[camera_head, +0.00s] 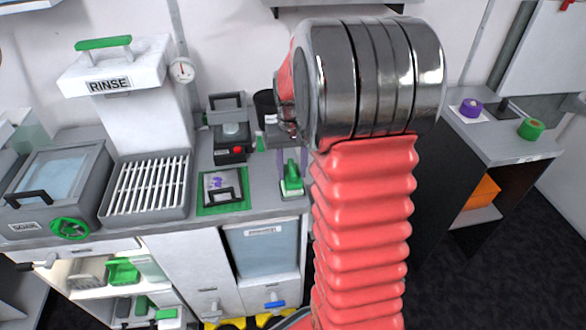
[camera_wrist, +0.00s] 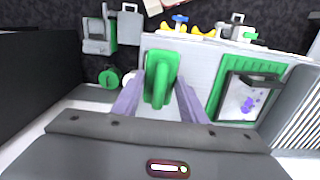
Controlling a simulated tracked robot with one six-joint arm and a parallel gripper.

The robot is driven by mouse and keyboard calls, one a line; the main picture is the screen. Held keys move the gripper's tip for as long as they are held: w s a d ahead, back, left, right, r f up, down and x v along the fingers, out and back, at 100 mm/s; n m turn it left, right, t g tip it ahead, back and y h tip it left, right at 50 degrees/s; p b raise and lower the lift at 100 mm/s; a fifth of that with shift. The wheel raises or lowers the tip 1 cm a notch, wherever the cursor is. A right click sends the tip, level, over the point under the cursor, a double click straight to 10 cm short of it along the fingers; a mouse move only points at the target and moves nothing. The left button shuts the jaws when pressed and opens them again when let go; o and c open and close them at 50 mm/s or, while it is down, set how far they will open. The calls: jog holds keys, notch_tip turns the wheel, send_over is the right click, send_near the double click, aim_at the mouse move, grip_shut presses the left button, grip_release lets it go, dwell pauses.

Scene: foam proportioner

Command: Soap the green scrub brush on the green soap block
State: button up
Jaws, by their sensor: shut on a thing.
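My gripper (camera_head: 292,172) is shut on a green scrub brush (camera_head: 291,188) with a raised handle, near the front edge of the grey counter. In the wrist view, the purple fingers of my gripper (camera_wrist: 160,82) lie on both sides of the green brush (camera_wrist: 161,66). The brush's underside is hidden, and I cannot tell whether it touches the counter. I cannot single out the green soap block for certain; small green pieces (camera_head: 165,314) lie on the low shelf at the lower left.
A green-edged tray with a stained plate (camera_head: 209,208) lies just left of the brush. Further left are a slatted rack (camera_head: 147,187), the RINSE unit (camera_head: 110,84) and a lidded basin (camera_head: 52,180). My arm hides the right end of the counter. A side table (camera_head: 495,145) stands right.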

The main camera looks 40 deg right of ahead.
aim_at(292, 166)
jog(key=shift+f, duration=0.55)
dwell(1.7)
jog(key=shift+r, duration=0.15)
jog(key=shift+r, duration=3.45)
